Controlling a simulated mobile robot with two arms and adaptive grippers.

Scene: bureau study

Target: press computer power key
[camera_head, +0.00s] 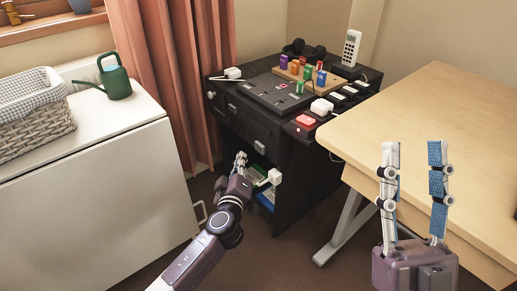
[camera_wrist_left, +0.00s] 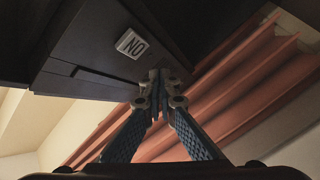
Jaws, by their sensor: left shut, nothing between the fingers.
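A small white square key (camera_wrist_left: 131,44) sits on a dark panel in the left wrist view. Its lettering looks like "NO" from this angle, which may be "ON" upside down. My left gripper (camera_wrist_left: 160,78) is shut and empty, its tips just to the right of and below the key in that view. Contact cannot be told. My right gripper (camera_head: 413,150) is open and empty at the wooden desk (camera_head: 470,85).
The cabinet top carries a panel with coloured blocks (camera_head: 306,69), a red button (camera_head: 306,121) and a white phone (camera_head: 351,47). A white chest (camera_head: 85,165) with a wicker basket (camera_head: 35,125) and green watering can (camera_head: 115,80) stands left. A pink curtain (camera_head: 165,60) hangs behind.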

